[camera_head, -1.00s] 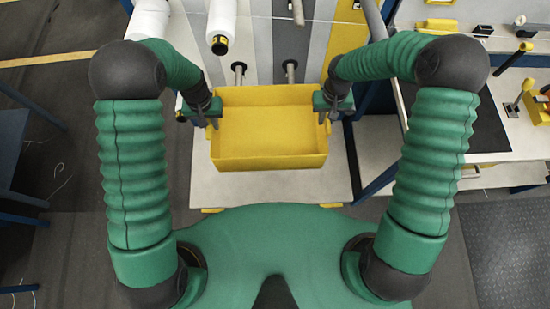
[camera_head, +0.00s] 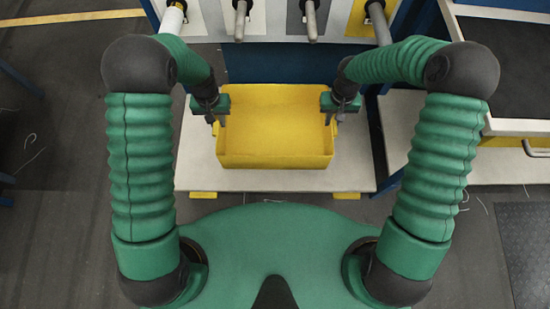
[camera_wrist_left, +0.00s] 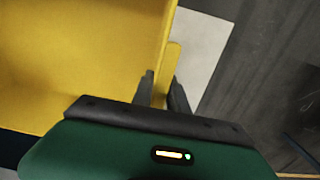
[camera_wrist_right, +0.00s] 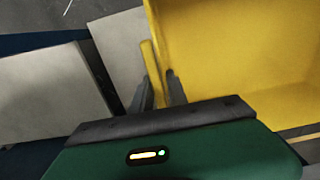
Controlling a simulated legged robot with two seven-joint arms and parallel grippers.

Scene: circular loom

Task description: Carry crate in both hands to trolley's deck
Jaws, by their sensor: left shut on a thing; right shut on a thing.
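The yellow crate (camera_head: 275,147) is open-topped, looks empty and sits level between my two grippers. It is above a pale flat board (camera_head: 270,180); I cannot tell whether it touches the board, or whether this board is the trolley's deck. My left gripper (camera_head: 219,121) is shut on the crate's left side; the left wrist view shows its fingers (camera_wrist_left: 160,90) around a yellow handle tab. My right gripper (camera_head: 332,119) is shut on the right side, and its fingers (camera_wrist_right: 160,90) hold a matching tab in the right wrist view.
A blue frame (camera_head: 280,63) with several grey pegs (camera_head: 310,18) stands just behind the crate. Yellow pieces (camera_head: 204,195) show at the board's front edge. A pale workbench (camera_head: 420,135) stands to the right.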

